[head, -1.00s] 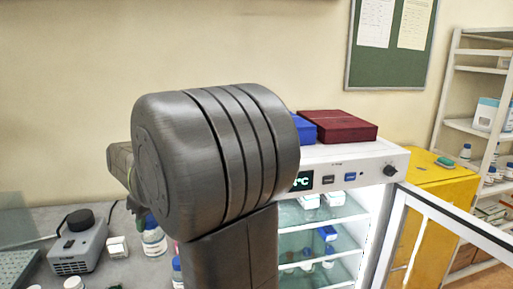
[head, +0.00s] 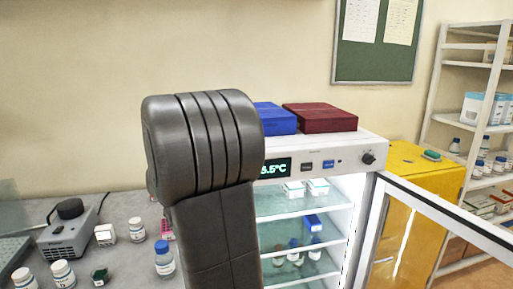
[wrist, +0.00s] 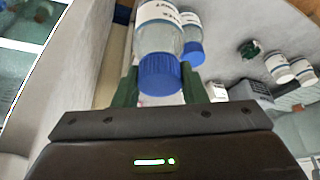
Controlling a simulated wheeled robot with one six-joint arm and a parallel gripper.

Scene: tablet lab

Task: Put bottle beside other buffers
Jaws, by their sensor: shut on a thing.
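My gripper (wrist: 160,88) is shut on a clear bottle with a blue cap (wrist: 160,75) and a white label. The cap end faces the wrist camera, between the dark green fingers. In the head view my arm hides the gripper and the held bottle. A second blue-capped bottle (head: 164,258) stands on the bench left of my arm; a blue-capped bottle (wrist: 193,48) also shows close behind the held one in the wrist view. Several small bottles (head: 297,256) stand on a lower shelf of the open fridge (head: 340,152). The labels are too small to read.
The fridge's glass door (head: 445,226) stands open to the right. The bench holds a grey device (head: 68,240), white-capped bottles (head: 63,272), small boxes (head: 105,235) and a pink rack (head: 167,228). Blue (head: 275,118) and red (head: 320,117) boxes lie on the fridge. A white shelf (head: 478,130) stands far right.

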